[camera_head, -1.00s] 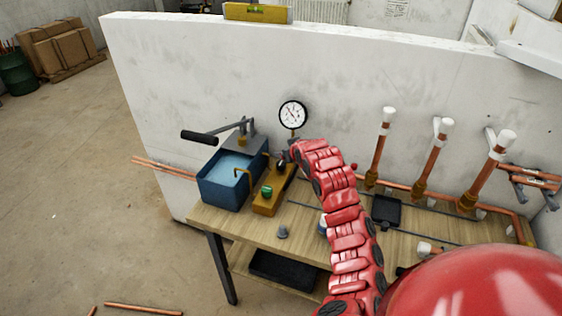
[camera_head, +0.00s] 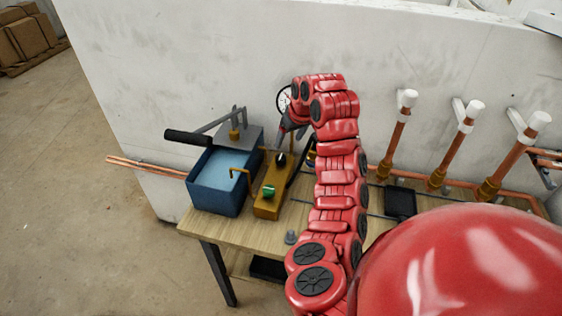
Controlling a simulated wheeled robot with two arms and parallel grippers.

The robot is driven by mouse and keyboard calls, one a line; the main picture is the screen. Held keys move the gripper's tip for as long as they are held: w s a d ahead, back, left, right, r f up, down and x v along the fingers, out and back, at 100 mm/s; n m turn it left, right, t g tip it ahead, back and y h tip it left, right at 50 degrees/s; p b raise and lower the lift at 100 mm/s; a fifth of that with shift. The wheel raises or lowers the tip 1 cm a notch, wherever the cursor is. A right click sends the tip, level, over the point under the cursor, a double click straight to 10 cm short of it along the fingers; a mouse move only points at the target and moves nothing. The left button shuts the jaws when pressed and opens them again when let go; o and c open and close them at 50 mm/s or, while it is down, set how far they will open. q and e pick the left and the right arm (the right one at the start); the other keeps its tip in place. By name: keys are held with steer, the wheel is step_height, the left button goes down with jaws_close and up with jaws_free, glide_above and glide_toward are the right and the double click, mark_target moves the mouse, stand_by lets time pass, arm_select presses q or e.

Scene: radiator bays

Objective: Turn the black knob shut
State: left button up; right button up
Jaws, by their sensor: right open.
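The black knob (camera_head: 281,160) sits at the far end of a brass-coloured valve block (camera_head: 267,207) on the workbench. A green knob (camera_head: 268,192) sits nearer on the same block. My right gripper (camera_head: 287,136) is open, just above and behind the black knob in the picture. Its fingers are small and partly hidden by my red arm, and I cannot tell whether they touch the knob. My left gripper is not in view.
A blue pump tank (camera_head: 215,189) with a black-gripped lever (camera_head: 187,137) stands left of the block. A small grey piece (camera_head: 291,237) lies in front. Copper pipes with white caps (camera_head: 474,108) rise at the right. A white wall (camera_head: 190,60) closes off the back.

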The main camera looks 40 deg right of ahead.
mark_target(281, 157)
steer(key=p+x, duration=0.1)
steer(key=x, duration=0.9)
steer(key=shift+w+f, duration=0.1)
steer(key=shift+w, duration=0.1)
steer(key=shift+x, duration=0.8)
jaws_close()
